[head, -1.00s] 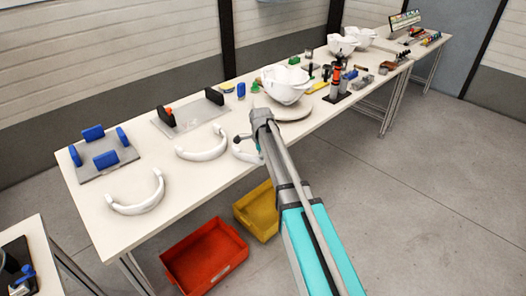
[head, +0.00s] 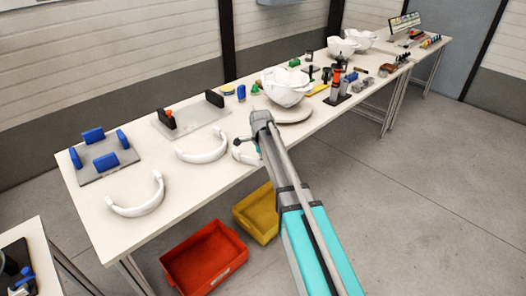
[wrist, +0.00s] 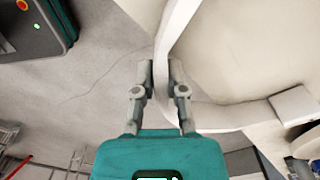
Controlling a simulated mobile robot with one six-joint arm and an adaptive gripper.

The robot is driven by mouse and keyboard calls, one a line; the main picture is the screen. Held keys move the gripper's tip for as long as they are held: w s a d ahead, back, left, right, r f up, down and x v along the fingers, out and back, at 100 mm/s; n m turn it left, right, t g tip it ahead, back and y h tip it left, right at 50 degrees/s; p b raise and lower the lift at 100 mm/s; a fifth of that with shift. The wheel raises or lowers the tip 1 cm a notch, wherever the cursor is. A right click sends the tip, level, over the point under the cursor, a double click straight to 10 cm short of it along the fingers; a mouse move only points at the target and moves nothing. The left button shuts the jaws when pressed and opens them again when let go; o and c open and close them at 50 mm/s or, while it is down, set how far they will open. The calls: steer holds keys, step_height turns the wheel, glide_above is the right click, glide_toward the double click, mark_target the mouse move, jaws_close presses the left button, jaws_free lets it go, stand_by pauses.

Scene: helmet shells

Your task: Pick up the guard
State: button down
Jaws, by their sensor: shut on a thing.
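The guard is a white curved band; in the head view one (head: 248,158) lies at the table's front edge, partly hidden by my arm. In the wrist view the band (wrist: 235,116) curves past my fingers and ends in a small block at the right. My gripper (wrist: 161,67) is shut on the band, with one finger on each side of it. In the head view my gripper (head: 242,139) is small and partly hidden at the table edge. Two more white curved guards, one in the middle (head: 203,150) and one at the left (head: 138,205), lie on the table.
A white helmet shell (head: 285,90) stands on a round disc behind my arm. A grey plate with black posts (head: 193,120) and a plate with blue blocks (head: 105,163) sit at the left. A red bin (head: 205,258) and a yellow bin (head: 258,212) are on the floor below.

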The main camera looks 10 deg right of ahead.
steer(key=shift+r, duration=0.1)
stand_by(0.3)
step_height(320, 180, up, 2)
steer(key=p, duration=0.2)
steer(key=shift+r+p, duration=0.25)
steer(key=shift+p, duration=0.15)
steer(key=s+r+p, duration=1)
steer(key=s, duration=0.4)
steer(key=shift+d+r, duration=0.15)
stand_by(1.3)
